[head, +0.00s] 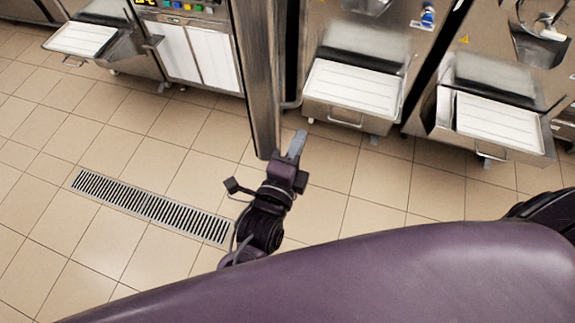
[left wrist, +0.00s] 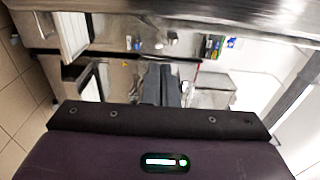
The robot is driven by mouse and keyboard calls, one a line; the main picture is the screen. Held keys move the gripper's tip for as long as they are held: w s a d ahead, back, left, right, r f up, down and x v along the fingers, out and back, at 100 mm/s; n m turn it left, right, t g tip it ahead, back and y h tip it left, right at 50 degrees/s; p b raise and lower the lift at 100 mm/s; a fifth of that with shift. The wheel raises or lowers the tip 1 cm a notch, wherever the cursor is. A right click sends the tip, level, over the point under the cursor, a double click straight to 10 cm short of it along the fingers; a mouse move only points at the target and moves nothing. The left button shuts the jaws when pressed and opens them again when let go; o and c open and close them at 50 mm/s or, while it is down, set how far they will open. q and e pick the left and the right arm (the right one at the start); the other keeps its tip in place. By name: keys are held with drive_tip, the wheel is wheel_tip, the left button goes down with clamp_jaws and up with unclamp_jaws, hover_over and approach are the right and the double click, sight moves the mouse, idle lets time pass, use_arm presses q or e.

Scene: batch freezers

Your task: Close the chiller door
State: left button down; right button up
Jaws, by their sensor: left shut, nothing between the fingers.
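A tall, narrow steel panel (head: 258,80), which looks like the chiller door standing open and seen nearly edge-on, juts out from the row of machines. Its lower end is near the middle of the head view. My left gripper (head: 298,143) is shut and empty, just right of that lower end. I cannot tell whether it touches the panel. The left wrist view shows the shut fingers (left wrist: 163,86) pointing at steel machines. A blurred steel band (left wrist: 210,12) crosses the top there; I cannot tell if it is the door. My right gripper is not in view.
Steel machines with white-topped trays (head: 355,88) stand right of the panel, another tray (head: 492,122) further right. A machine with a white front (head: 200,55) and a tray (head: 82,38) stand left. A floor drain (head: 150,207) lies left; the tiled floor around it is clear.

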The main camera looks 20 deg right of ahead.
use_arm(q)
drive_tip(key=shift+w+a+b, duration=0.5)
drive_tip(key=shift+w+a, duration=0.05)
drive_tip(key=shift+w, duration=0.3)
drive_tip(key=shift+w+a+b, duration=0.45)
drive_tip(key=shift+w+a, duration=0.1)
drive_tip(key=shift+w, duration=0.25)
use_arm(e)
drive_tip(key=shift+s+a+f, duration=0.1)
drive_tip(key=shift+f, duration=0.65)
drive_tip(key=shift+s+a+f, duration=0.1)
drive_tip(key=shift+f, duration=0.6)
